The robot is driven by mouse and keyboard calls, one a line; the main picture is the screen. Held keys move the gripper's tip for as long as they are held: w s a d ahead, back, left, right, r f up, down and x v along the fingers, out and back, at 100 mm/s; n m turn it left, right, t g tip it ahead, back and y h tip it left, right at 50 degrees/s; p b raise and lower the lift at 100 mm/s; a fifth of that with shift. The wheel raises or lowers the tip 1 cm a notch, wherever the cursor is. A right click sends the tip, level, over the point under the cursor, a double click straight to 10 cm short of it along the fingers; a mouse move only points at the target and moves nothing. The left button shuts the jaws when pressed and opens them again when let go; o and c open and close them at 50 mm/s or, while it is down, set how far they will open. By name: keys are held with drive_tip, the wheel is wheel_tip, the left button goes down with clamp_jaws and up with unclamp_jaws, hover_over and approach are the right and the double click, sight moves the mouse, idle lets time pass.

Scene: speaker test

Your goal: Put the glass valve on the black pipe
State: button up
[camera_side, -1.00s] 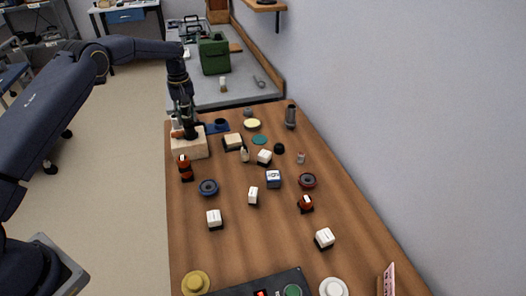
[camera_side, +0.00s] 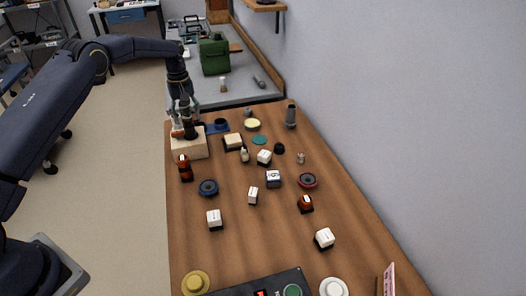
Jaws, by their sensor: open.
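My gripper (camera_side: 184,116) is open over the pale wooden block (camera_side: 189,150) at the far left of the wooden table. A black upright piece (camera_side: 190,133), perhaps the black pipe, stands on the block just under the fingers. A small red and white piece (camera_side: 177,130) is beside it on the left; I cannot tell whether this is the glass valve. A small pale, clear-looking piece (camera_side: 300,158) lies apart at the right. The fingers hide part of the block top, and contact is too small to tell.
A dark grey cylinder (camera_side: 290,116) stands at the back right. Several white cubes, red-and-black parts and round speakers (camera_side: 208,187) are spread over the table. A green bag (camera_side: 214,54) stands on the grey bench behind. The wall bounds the right side.

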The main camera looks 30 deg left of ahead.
wheel_tip(320, 180, up, 11)
drive_tip(key=shift+r, duration=0.1)
drive_tip(key=s+d+r+m+t, duration=0.2)
drive_tip(key=s+d+r+m, duration=0.15)
drive_tip(key=s+r, duration=0.5)
drive_tip(key=s+d+r+m+t, duration=0.1)
drive_tip(key=s+d+r+m, duration=0.1)
drive_tip(key=s+d+r, duration=0.5)
drive_tip(key=s+d+f+m+t, duration=0.1)
drive_tip(key=s+f+m, duration=0.1)
drive_tip(key=s, duration=0.9)
drive_tip(key=s+d+f+m+t, duration=0.1)
drive_tip(key=s+f+m, duration=0.1)
drive_tip(key=s, duration=0.8)
drive_tip(key=shift+s+d+m+t, duration=0.3)
drive_tip(key=shift+s+m, duration=0.1)
drive_tip(key=shift+m, duration=0.25)
